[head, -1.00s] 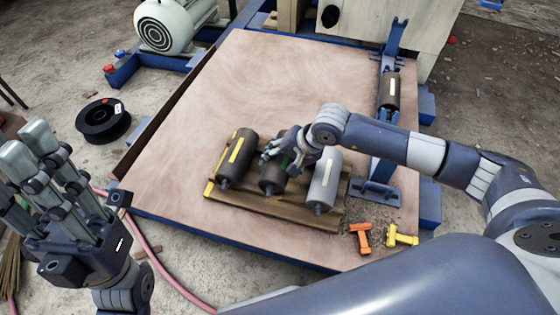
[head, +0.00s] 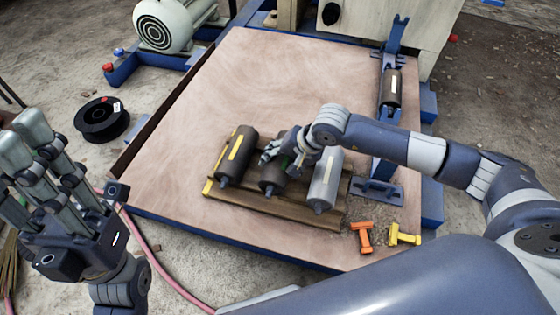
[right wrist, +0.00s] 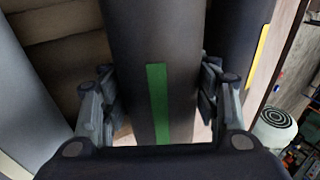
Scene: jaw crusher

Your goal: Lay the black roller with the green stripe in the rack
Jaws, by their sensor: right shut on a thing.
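The black roller with the green stripe (right wrist: 158,60) lies between the fingers of my right gripper (right wrist: 160,95) in the right wrist view, with a finger against each side. In the head view this roller (head: 270,179) is the middle of three on a wooden pallet, partly hidden by my right gripper (head: 284,154). The rack (head: 387,135) is a blue frame at the right of the tabletop, with a dark roller with a pale label (head: 391,90) in its far part. My left gripper (head: 45,185) is at the left edge with its fingers spread, empty.
A black roller with a yellow stripe (head: 236,155) and a grey roller (head: 325,178) flank the middle one on the pallet (head: 262,205). An orange tool (head: 362,238) and a yellow tool (head: 403,235) lie near the front right. The tabletop's far middle is clear.

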